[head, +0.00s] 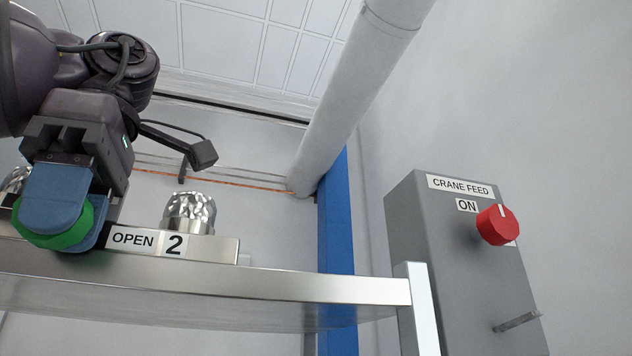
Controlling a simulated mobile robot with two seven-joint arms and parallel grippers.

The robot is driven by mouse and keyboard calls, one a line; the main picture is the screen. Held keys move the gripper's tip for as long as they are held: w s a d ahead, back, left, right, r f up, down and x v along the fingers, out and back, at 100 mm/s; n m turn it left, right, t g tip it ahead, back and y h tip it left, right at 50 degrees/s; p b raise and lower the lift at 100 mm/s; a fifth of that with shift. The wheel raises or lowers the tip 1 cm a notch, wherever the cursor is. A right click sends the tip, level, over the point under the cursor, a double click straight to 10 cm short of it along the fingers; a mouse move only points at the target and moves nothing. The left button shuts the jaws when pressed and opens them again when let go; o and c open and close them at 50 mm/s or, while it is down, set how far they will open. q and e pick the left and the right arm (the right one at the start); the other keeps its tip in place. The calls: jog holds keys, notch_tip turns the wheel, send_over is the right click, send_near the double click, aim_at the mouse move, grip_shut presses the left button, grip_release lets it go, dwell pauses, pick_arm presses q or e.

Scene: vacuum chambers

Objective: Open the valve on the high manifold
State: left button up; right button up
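The high manifold is a metal shelf-like ledge (290,283) with a plate marked OPEN (132,238) and 2 (174,244). A round green valve handle (60,236) sits at its left end, beside the OPEN label. My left gripper (76,222) comes down from the upper left. Its blue fingers lie on both sides of the green handle and appear closed on it; the near finger hides much of the handle. My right gripper is not in view.
A faceted metal cap (188,213) stands behind the plate, and another (14,182) is partly cut off at left. At right is a grey CRANE FEED box (430,260) with a red knob (497,225) at ON. A thick white pipe (350,90) slants behind the ledge.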

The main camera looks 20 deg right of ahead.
pick_arm(q)
jog(key=shift+h, duration=0.3)
